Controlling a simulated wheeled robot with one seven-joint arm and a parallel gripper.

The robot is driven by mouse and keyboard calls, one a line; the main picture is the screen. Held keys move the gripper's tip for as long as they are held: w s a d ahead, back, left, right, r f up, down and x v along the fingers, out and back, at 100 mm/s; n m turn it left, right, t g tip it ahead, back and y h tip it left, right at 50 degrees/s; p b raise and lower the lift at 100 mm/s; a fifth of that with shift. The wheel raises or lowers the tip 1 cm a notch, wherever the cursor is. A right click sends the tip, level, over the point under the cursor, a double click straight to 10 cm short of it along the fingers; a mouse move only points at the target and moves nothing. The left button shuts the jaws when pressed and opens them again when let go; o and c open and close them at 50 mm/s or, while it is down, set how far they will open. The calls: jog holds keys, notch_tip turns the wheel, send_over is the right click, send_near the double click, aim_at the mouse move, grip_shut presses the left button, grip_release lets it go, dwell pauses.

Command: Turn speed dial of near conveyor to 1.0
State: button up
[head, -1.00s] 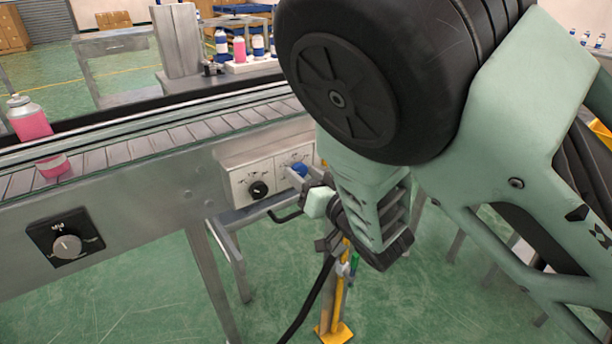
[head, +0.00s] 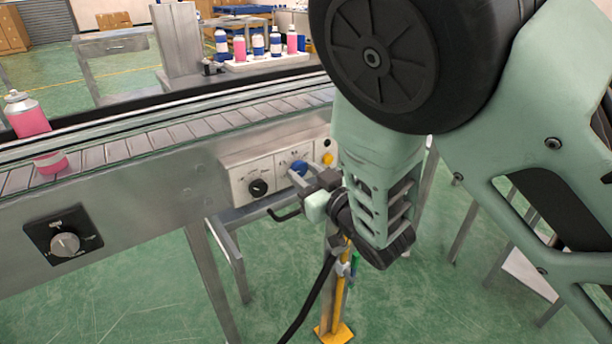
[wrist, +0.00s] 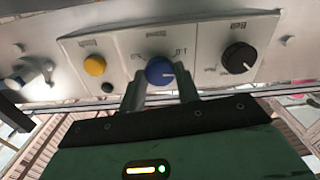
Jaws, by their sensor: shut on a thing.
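The blue dial (head: 299,168) sits in the middle of a light control panel on the near conveyor's side. It also shows in the wrist view (wrist: 159,71), with a pale pointer mark toward the right of that picture. My gripper (head: 308,180) reaches the panel from the right and is shut on the blue dial, one finger at each side; the wrist view shows both fingers (wrist: 161,84). Scale print near the dial is too small to read. A black dial (head: 258,187) is beside it on the panel. A grey dial (head: 65,245) on a black plate is farther left.
A yellow button (head: 327,158) is on the same panel, close to my gripper. A white tray (head: 265,62) with several bottles stands behind. A yellow-footed post (head: 335,332) is below my gripper.

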jog(key=n, duration=0.3)
jog(key=shift+n, duration=0.3)
jog(key=shift+n+b, duration=0.45)
jog(key=shift+n, duration=1.35)
jog(key=o, duration=1)
